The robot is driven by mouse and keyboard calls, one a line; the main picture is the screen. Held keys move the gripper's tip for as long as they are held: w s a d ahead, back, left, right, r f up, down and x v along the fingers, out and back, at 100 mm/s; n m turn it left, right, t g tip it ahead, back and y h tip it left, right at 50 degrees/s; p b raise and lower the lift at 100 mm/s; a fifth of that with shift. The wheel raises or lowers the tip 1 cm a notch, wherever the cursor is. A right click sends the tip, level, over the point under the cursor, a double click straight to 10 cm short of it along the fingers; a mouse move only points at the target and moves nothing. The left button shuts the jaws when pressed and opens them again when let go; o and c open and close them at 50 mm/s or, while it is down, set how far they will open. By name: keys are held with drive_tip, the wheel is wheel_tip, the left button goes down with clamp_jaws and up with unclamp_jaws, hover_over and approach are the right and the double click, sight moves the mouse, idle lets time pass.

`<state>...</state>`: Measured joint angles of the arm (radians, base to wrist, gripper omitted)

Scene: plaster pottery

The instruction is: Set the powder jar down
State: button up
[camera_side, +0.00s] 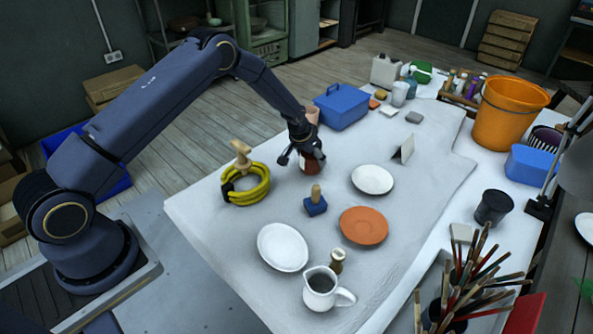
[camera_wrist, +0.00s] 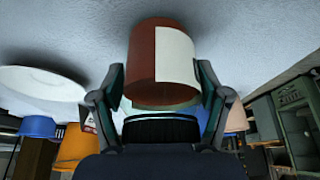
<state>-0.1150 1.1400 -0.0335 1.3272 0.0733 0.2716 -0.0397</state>
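The powder jar (camera_wrist: 143,62) is red-brown with a white label and sits between the two fingers of my gripper (camera_wrist: 162,80) in the wrist view. Both fingers press against its sides. In the side view, the jar (camera_side: 310,167) shows below my gripper (camera_side: 302,157), roughly upright, low over the white-covered table (camera_side: 250,222). I cannot tell whether its base touches the cloth. My fingers and hand hide part of it.
A white plate (camera_side: 372,179) lies to the right. A blue block with a wooden knob (camera_side: 316,204) and an orange plate (camera_side: 363,226) are nearer the front. A yellow coil (camera_side: 247,187) lies left. A pinkish cylinder (camera_side: 312,113) stands close behind my gripper.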

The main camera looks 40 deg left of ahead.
drive_tip(key=o, duration=0.4)
drive_tip(key=shift+c, duration=0.2)
drive_tip(key=shift+r, duration=0.25)
drive_tip(key=s+d+f+v, duration=0.1)
drive_tip(key=s+v, duration=0.1)
drive_tip(key=v, duration=1.4)
drive_tip(key=s+d+f+v, duration=0.1)
drive_tip(key=s+v, duration=0.1)
drive_tip(key=v, duration=1.5)
drive_tip(key=s+d+r, duration=0.1)
drive_tip(key=s+r, duration=0.1)
drive_tip(key=s, duration=0.9)
drive_tip(key=s+d+r+m+t, duration=0.1)
drive_tip(key=s+r, duration=0.2)
drive_tip(key=s, duration=0.8)
drive_tip(key=shift+s+d+r, duration=0.15)
drive_tip(key=shift+s+d, duration=0.05)
drive_tip(key=shift+s, duration=0.1)
